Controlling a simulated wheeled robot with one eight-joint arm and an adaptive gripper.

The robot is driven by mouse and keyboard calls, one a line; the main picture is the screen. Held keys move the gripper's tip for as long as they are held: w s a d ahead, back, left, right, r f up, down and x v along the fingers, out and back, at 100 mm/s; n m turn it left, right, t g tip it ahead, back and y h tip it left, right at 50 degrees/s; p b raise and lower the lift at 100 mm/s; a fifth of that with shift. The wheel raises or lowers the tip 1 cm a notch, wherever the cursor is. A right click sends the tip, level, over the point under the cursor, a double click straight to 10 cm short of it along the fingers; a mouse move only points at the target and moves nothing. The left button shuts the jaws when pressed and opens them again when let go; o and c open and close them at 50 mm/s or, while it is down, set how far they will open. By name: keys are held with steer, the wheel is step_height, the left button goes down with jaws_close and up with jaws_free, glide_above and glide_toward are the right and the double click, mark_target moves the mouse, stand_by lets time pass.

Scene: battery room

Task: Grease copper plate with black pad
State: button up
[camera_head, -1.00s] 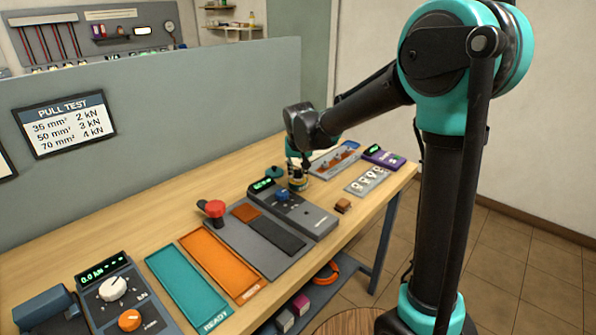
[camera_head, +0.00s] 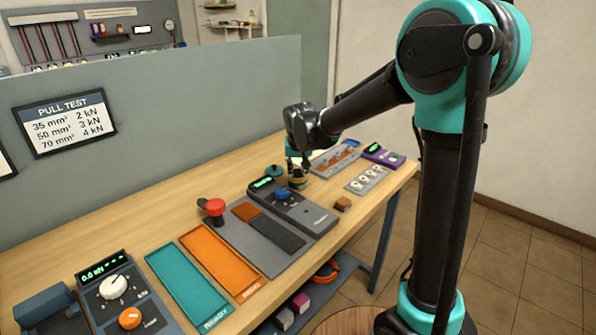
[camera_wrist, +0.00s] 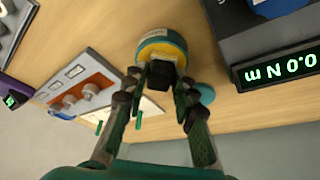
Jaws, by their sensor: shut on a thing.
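My gripper (camera_wrist: 158,88) is shut on a small black pad (camera_wrist: 162,74), seen between the fingertips in the wrist view. The pad is at the mouth of a round tin (camera_wrist: 160,42) with a yellow and teal band; I cannot tell how deep it reaches. In the head view my gripper (camera_head: 297,163) is above this tin (camera_head: 297,183) on the bench. An orange-brown copper plate (camera_wrist: 92,92) with pale posts lies on a grey panel beside the tin; it also shows in the head view (camera_head: 338,157), partly behind my arm.
A teal lid (camera_head: 275,171) lies beside the tin. A small brown block (camera_head: 343,204) is near the bench's front edge. A purple meter (camera_head: 384,156) stands at the far end.

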mark_target(298, 172)
stand_by(0.3)
steer(key=shift+r, duration=3.45)
